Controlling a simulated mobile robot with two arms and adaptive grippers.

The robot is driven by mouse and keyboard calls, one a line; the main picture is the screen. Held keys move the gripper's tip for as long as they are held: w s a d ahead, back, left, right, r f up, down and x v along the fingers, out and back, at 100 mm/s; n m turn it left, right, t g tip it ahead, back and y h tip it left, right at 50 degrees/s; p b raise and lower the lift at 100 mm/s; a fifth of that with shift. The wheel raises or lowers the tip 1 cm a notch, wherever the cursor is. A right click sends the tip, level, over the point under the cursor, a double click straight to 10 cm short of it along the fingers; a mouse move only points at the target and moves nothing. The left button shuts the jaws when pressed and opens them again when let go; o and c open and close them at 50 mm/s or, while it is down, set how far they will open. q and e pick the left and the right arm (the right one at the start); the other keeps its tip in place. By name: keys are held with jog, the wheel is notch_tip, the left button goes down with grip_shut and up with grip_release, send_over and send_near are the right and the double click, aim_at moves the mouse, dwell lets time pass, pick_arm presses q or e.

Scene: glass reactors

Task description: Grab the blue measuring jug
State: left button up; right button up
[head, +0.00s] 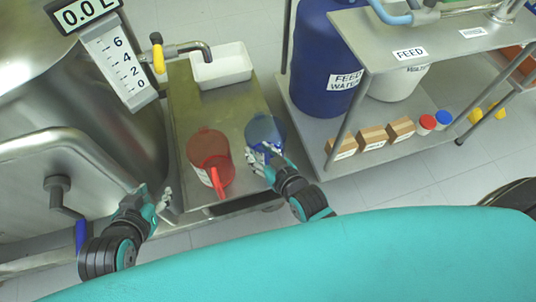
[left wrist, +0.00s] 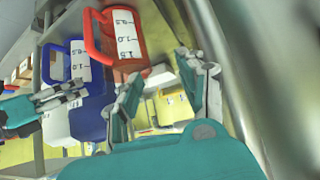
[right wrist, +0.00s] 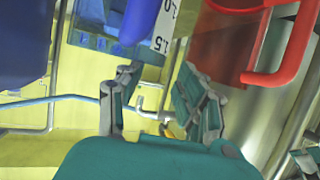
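The blue measuring jug (head: 264,128) stands on the steel table in the head view. It also shows in the left wrist view (left wrist: 57,66), and its body and handle show at the top of the right wrist view (right wrist: 137,20). My right gripper (head: 262,158) is at the jug's near side. Its fingers (right wrist: 155,100) are apart, with the blue handle ahead of them; I cannot tell whether they touch the jug. My left gripper (head: 163,198) is open and empty at the table's near left corner; its spread fingers show in the left wrist view (left wrist: 165,95).
A red jug (head: 209,150) stands left of the blue jug, its handle toward me. A white tray (head: 222,66) and a tap (head: 180,50) are at the back. A shelf (head: 330,150) with a blue drum (head: 318,60) and boxes (head: 372,137) stands right. A steel vessel (head: 60,110) is left.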

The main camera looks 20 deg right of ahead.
jog(key=b+x, duration=0.1)
jog(key=x, duration=0.5)
jog(key=shift+b, duration=0.4)
pick_arm(q)
jog(key=w+d+r+t+h, duration=0.1)
jog(key=w+d+r+t, duration=0.1)
jog(key=w+r+t, duration=0.3)
notch_tip(320, 180, up, 2)
jog(key=shift+w+d+r, duration=0.1)
jog(key=shift+w+d, duration=0.2)
jog(key=shift+w, duration=0.1)
pick_arm(e)
grip_shut()
